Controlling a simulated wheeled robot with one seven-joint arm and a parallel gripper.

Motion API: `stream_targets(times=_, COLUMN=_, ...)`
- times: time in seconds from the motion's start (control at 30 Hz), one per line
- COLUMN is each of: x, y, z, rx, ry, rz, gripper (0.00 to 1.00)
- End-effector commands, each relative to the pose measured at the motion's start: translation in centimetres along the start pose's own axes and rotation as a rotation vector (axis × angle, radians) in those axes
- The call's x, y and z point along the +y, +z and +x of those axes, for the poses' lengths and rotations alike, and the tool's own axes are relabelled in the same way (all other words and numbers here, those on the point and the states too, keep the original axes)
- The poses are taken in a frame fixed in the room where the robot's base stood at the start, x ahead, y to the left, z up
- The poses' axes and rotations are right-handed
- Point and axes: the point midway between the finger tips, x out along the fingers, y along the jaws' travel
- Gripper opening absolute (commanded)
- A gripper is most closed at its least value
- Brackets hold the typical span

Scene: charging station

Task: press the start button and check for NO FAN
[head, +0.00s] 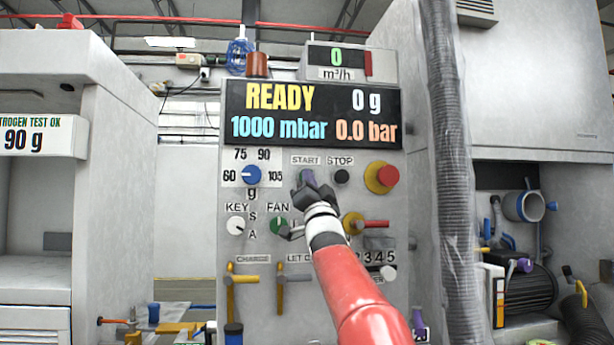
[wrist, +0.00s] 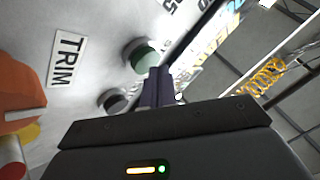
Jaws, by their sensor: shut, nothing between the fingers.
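The start button shows as a green button (wrist: 143,54) in the wrist view. In the head view it is hidden behind my fingers, below the START label (head: 305,160). My gripper (head: 306,178) is shut and empty, its fingertips at the button; the fingertips (wrist: 158,76) also show in the wrist view, overlapping the button's edge. I cannot tell whether they touch it. The display (head: 312,114) reads READY, 0 g, 1000 mbar and 0.0 bar; NO FAN does not show. The green FAN knob (head: 279,226) is left of my wrist.
The black STOP button (head: 341,176) and red emergency button (head: 388,176) are close on the right. A blue dial (head: 251,175) is on the left. A red-handled valve (head: 372,224) is beside my arm. A grey hose (head: 447,150) hangs right of the panel.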

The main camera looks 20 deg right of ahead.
Motion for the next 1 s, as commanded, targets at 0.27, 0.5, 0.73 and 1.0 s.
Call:
stream_targets(times=0.27, x=0.03, y=0.02, z=0.03, rx=0.0, ry=0.0, rz=0.0, gripper=0.0)
stream_targets(times=0.5, x=0.17, y=0.17, z=0.24, rx=0.0, ry=0.0, rz=0.0, gripper=0.0)
stream_targets(times=0.73, x=0.32, y=0.31, z=0.43, rx=0.0, ry=0.0, rz=0.0, gripper=0.0)
stream_targets(times=1.0, x=0.45, y=0.45, z=0.66, rx=0.0, ry=0.0, rz=0.0, gripper=0.0)
